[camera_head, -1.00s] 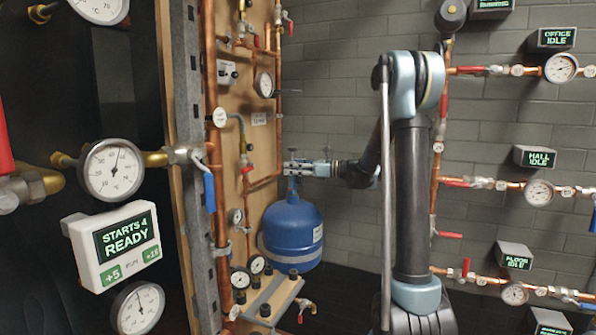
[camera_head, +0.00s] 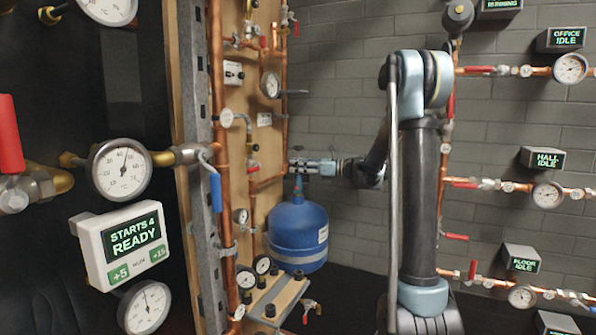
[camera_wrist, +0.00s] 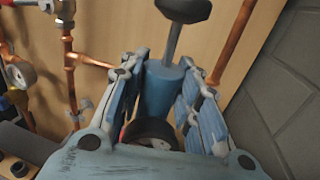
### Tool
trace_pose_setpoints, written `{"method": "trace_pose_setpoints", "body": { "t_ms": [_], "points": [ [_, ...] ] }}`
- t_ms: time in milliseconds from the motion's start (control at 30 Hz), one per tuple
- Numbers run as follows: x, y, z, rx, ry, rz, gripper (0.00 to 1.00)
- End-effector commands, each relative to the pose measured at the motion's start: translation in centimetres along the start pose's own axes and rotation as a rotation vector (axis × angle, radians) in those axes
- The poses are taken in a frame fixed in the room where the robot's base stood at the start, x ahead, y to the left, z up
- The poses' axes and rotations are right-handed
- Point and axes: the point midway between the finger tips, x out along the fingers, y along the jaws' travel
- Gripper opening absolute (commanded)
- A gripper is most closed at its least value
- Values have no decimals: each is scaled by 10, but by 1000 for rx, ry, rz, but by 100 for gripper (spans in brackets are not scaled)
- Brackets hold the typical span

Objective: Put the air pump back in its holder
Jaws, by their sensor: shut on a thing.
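The air pump is a small blue cylinder (camera_wrist: 160,90) with a dark grey rod and black handle (camera_wrist: 186,9) at its top. In the wrist view it sits between the two fingers of my gripper (camera_wrist: 164,72), which is shut on it. A round dark-rimmed gauge (camera_wrist: 150,131) shows near its lower end, partly hidden. In the head view my gripper (camera_head: 305,167) is just above the large blue tank (camera_head: 298,236), in front of the wooden board; the pump is hardly visible there. I cannot make out the pump's holder for certain.
The wooden board (camera_head: 261,140) carries copper pipes, valves and gauges close left of my gripper. Below the tank is a grey bracket (camera_head: 272,298) with dark knobs. A grey brick wall (camera_head: 340,100) stands behind. More copper pipes and displays are at the right.

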Motion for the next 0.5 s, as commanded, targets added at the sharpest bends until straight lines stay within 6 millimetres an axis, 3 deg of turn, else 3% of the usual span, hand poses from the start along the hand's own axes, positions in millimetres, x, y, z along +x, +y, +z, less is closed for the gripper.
{"method": "trace_pose_setpoints", "body": {
  "t_ms": [500],
  "points": [
    [0, -1, 20, -1, -1, -2, 0]
  ]
}}
